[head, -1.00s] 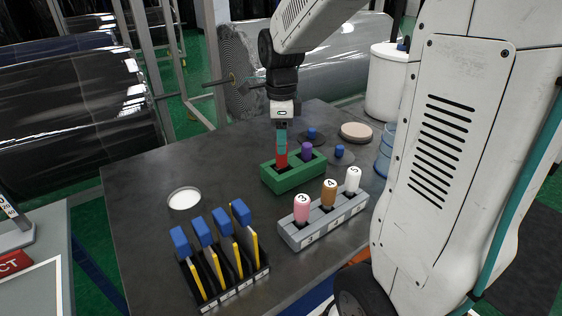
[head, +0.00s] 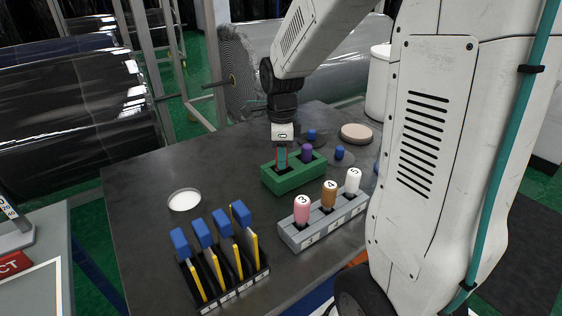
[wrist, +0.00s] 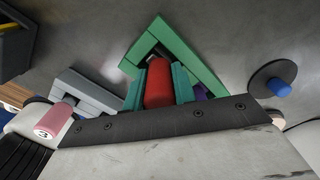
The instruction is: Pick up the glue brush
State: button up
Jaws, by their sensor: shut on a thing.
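A red handle stands upright in the left part of a green holder (head: 297,178). My gripper (head: 282,158) is lowered over it from above, its teal fingers shut on its sides. In the wrist view the red handle (wrist: 158,84) sits between the two fingers, inside the green holder (wrist: 192,52). Its lower end is hidden in the holder, so I cannot see whether it has bristles. A purple handle (head: 306,152) stands in the same holder, just right of my gripper. No label marks which tool is the glue brush.
A grey rack (head: 318,233) holds pink, brown and white numbered handles in front. A black rack (head: 232,287) holds several blue-topped tools at front left. A white dish (head: 184,200) lies left. Blue-knobbed discs and a beige disc (head: 357,133) lie behind right.

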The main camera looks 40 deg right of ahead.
notch_tip(320, 180, up, 10)
dwell(0.5)
dwell(2.2)
